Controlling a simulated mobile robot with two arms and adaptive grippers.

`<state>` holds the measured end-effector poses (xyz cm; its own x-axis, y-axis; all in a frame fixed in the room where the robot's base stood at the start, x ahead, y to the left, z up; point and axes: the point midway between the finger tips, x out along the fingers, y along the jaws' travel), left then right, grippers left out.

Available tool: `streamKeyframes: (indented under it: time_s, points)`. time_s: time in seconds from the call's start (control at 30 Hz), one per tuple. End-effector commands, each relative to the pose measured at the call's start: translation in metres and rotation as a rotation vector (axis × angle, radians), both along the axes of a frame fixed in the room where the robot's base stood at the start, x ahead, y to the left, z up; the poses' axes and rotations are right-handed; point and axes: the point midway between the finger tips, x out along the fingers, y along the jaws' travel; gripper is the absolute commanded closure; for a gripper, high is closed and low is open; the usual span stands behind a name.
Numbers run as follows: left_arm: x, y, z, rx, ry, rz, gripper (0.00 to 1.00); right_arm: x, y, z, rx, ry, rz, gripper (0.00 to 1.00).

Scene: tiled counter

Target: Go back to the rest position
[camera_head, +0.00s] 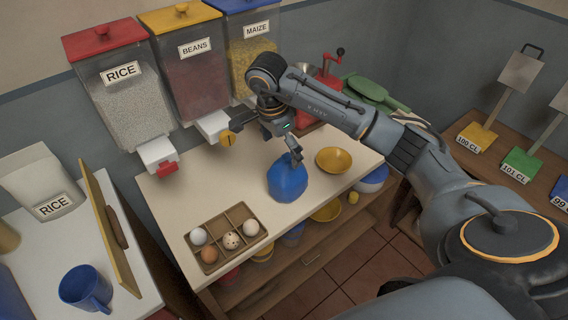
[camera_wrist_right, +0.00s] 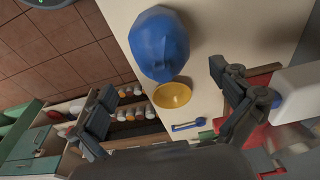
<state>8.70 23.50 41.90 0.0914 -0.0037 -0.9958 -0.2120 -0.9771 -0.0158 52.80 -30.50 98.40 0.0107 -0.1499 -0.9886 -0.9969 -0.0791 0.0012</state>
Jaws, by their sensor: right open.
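My right arm comes in from the right side of the head view and reaches over the white counter (camera_head: 235,183). My right gripper (camera_head: 292,150) is just above a blue rounded sack-like object (camera_head: 288,182) and overlaps its top in the picture. In the right wrist view the two fingers stand wide apart and nothing is between them. There the blue object (camera_wrist_right: 158,45) lies beyond the fingers. I cannot tell from the head view whether a finger touches it. My left gripper is not in view.
A yellow bowl (camera_head: 334,160) sits right of the blue object. An egg tray (camera_head: 248,215) is at the counter's front left. Rice (camera_head: 125,95), beans (camera_head: 195,75) and maize (camera_head: 250,55) dispensers hang behind. A red grinder (camera_head: 328,75) and green scale (camera_head: 372,90) stand near my arm.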

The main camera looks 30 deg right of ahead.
Motion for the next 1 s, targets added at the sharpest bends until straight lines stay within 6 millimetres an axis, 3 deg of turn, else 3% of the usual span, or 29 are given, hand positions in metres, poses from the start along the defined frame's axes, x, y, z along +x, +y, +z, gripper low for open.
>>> streamKeyframes:
  time_s: [0.2, 0.73, 0.87, 0.97, 1.0]
  points:
    - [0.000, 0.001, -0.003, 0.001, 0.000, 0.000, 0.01, -0.001, 0.002, 0.012, -0.001, 0.001, 0.000, 0.00]
    - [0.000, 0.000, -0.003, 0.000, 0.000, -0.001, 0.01, 0.000, 0.006, 0.010, 0.014, -0.002, 0.004, 0.00]
    - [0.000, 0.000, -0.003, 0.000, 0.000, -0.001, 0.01, -0.001, 0.044, -0.005, 0.147, -0.028, 0.031, 0.00]
    - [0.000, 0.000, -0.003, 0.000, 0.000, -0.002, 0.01, -0.006, 0.105, -0.018, 0.370, -0.061, 0.047, 0.00]
    - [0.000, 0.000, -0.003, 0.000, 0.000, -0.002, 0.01, -0.010, 0.135, -0.020, 0.485, -0.070, 0.043, 0.00]
